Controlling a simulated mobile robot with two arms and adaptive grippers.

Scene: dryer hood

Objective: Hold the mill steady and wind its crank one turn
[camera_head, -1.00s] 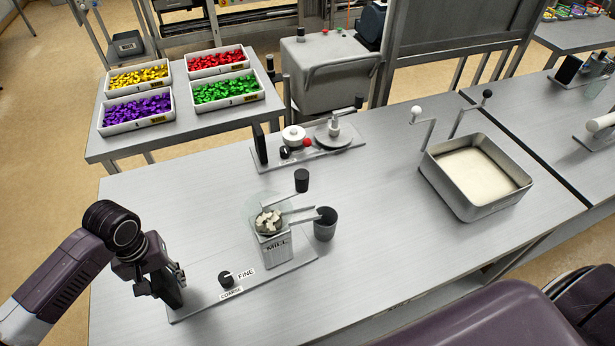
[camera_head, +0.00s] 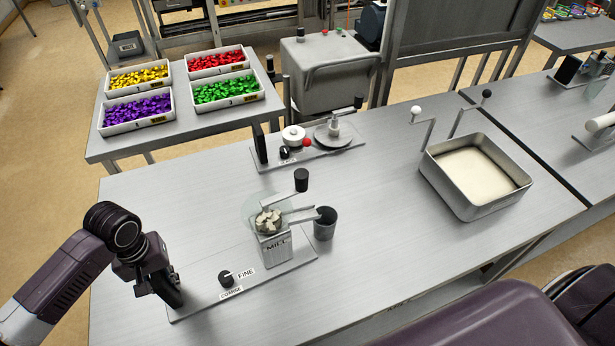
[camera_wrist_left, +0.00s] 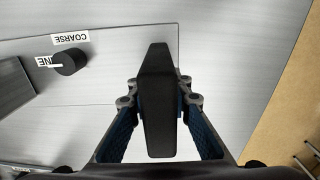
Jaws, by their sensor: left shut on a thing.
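The grey mill (camera_head: 275,251) stands on a flat base plate (camera_head: 204,302), with pale chunks in the hopper on top. Its crank (camera_head: 285,197) ends in an upright black knob (camera_head: 301,180) pointing back right; no gripper is on it. A black upright grip (camera_head: 176,296) rises at the left end of the plate. My left gripper (camera_head: 166,285) is shut on this grip. The left wrist view shows the black grip (camera_wrist_left: 157,110) between the two fingers of the gripper (camera_wrist_left: 157,98). My right gripper is not in view.
A dial (camera_head: 226,279) marked fine and coarse sits on the plate. A dark cup (camera_head: 325,225) stands under the mill's spout. Another device (camera_head: 310,150) stands behind, and a metal pan (camera_head: 477,212) stands right. The table between mill and pan is clear.

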